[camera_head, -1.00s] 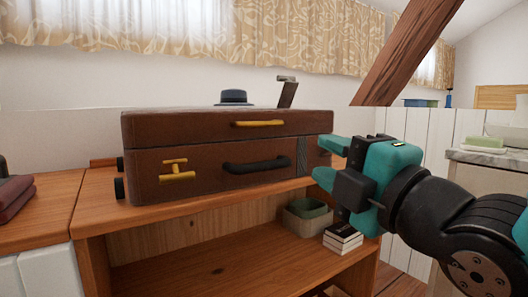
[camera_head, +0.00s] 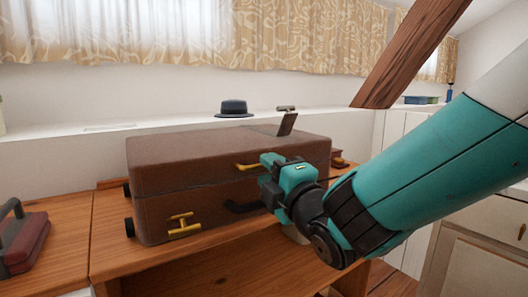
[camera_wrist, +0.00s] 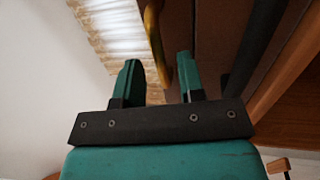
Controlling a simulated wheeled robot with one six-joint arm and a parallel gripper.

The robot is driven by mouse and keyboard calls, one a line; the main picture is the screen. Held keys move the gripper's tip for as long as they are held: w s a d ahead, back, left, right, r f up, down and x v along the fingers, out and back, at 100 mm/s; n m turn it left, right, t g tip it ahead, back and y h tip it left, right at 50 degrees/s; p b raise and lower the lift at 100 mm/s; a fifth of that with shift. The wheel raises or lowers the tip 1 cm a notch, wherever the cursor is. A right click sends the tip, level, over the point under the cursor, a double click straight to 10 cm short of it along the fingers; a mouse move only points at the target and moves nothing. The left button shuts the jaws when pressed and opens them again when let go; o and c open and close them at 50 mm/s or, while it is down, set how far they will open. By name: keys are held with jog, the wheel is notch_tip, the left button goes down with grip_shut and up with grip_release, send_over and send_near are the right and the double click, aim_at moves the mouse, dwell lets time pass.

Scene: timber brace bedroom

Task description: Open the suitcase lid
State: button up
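The brown suitcase (camera_head: 190,160) lies flat on the wooden shelf unit with its lid (camera_head: 215,143) shut. A gold handle (camera_head: 246,167) is on the lid's front, and a black handle (camera_head: 240,207) is on the body below. A gold T-shaped latch (camera_head: 183,225) is at the front left. My gripper (camera_head: 265,176) is at the suitcase's front, at the right end of the gold handle, hiding part of both handles. In the wrist view, my gripper (camera_wrist: 158,70) is open, with the gold handle (camera_wrist: 154,42) reaching between its fingers. I cannot tell whether they touch.
A dark hat (camera_head: 234,109) sits on the ledge behind the suitcase. A dark red case (camera_head: 24,243) lies on the left cabinet. A slanted timber beam (camera_head: 410,55) is at the back right. A pale cabinet (camera_head: 480,240) stands to the right.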

jog(key=shift+x, duration=1.25)
